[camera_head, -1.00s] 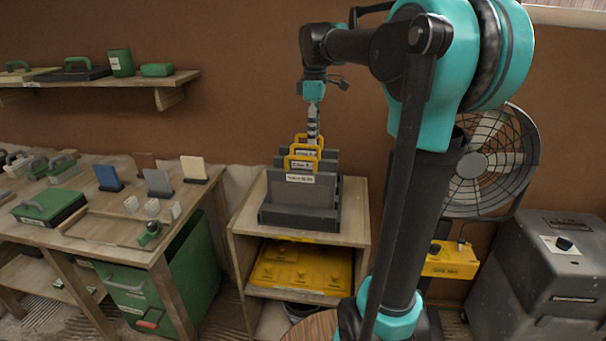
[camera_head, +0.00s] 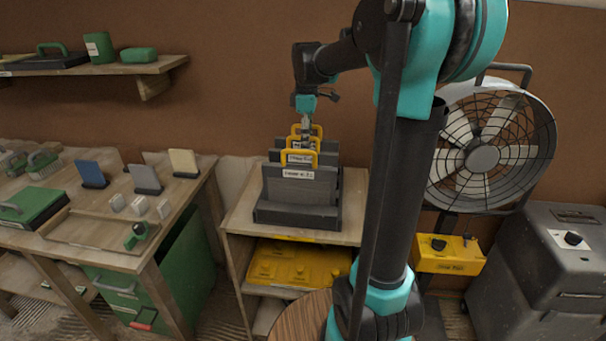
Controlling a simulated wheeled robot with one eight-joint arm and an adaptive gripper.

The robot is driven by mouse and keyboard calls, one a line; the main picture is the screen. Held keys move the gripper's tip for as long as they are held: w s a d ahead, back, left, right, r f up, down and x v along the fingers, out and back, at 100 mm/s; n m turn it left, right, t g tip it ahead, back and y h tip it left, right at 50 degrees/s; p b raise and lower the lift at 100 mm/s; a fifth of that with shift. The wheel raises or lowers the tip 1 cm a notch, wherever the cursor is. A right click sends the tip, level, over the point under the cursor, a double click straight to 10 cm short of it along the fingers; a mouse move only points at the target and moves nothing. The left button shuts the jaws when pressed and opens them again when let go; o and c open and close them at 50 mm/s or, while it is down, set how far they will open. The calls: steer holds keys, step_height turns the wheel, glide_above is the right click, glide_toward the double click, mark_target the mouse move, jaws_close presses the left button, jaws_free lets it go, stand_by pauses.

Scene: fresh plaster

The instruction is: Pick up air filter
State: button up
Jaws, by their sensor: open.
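Dark grey flat panels with yellow loop handles and white labels stand upright in a dark rack (camera_head: 295,218) on top of a small wooden cabinet. The label text is too small to read surely, so I cannot tell which one is the air filter. The front panel (camera_head: 298,190) has a yellow handle (camera_head: 299,152); another yellow handle (camera_head: 296,130) shows just behind it. My gripper (camera_head: 305,138) points down at the rear handle, open. Its fingertips are partly hidden by the handles, and I cannot tell whether they touch.
The cabinet (camera_head: 345,205) holds a yellow case (camera_head: 295,265) on its lower shelf. A workbench (camera_head: 100,262) with tools and small blocks stands at left. A wall shelf (camera_head: 158,67) hangs above it. A fan (camera_head: 490,150) and a grey machine (camera_head: 545,260) stand at right.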

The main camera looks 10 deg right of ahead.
mark_target(307, 162)
steer(key=shift+s+f, duration=0.15)
steer(key=shift+f, duration=1.8)
steer(key=shift+s+f, duration=0.15)
steer(key=shift+f, duration=1.8)
steer(key=shift+c, duration=0.5)
jaws_close()
